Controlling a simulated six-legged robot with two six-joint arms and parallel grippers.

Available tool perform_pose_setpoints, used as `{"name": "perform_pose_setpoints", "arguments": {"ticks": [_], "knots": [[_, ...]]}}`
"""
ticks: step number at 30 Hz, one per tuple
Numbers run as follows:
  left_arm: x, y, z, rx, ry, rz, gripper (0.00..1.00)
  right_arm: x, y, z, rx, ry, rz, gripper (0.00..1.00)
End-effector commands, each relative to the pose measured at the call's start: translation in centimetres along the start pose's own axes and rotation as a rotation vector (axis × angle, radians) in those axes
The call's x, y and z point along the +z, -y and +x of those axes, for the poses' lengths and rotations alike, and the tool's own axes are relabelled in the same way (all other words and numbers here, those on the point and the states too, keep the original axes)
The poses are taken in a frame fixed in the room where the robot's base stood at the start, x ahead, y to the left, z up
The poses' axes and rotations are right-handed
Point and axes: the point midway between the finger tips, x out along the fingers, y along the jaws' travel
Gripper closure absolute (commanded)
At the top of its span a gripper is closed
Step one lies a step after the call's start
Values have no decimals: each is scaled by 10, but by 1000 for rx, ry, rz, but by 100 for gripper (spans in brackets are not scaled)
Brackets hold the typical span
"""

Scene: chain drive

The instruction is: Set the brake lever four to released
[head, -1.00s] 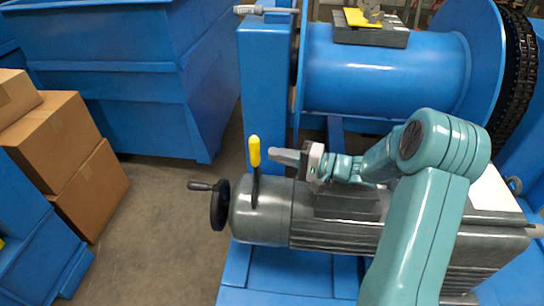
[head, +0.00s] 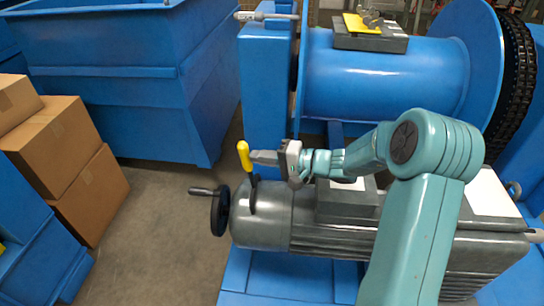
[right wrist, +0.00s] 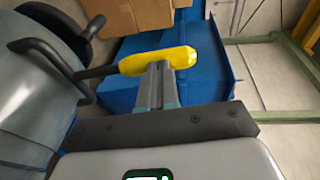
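The brake lever has a yellow grip (head: 244,155) on a dark bent arm (head: 252,198) that rises from the left end of the grey motor (head: 266,222). The lever tilts to the left. My right gripper (head: 255,157) is at the right side of the yellow grip, with its fingers together. In the right wrist view the fingertips (right wrist: 163,67) appear to touch the near side of the yellow grip (right wrist: 157,60), not to go around it. No number shows on the lever. My left gripper is not in view.
A black handwheel (head: 220,209) with a crank knob is just left of the motor. A blue post (head: 265,95) and blue drum (head: 385,75) stand behind. Cardboard boxes (head: 65,140) and a blue bin (head: 130,90) are to the left, with bare floor between.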

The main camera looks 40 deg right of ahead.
Motion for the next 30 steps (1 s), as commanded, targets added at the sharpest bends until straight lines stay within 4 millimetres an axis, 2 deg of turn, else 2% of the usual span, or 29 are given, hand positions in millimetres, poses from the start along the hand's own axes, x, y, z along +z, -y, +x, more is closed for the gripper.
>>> {"name": "perform_pose_setpoints", "arguments": {"ticks": [1,9,15,21,30], "knots": [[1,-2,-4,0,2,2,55,3,5,7,31,5,-10,100],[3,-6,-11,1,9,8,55,9,8,41,211,3,-45,100],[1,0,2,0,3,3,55,12,1,59,253,-2,-53,100],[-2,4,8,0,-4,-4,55,14,2,69,253,-2,-52,100],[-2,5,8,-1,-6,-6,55,16,4,73,251,2,-50,100]]}}
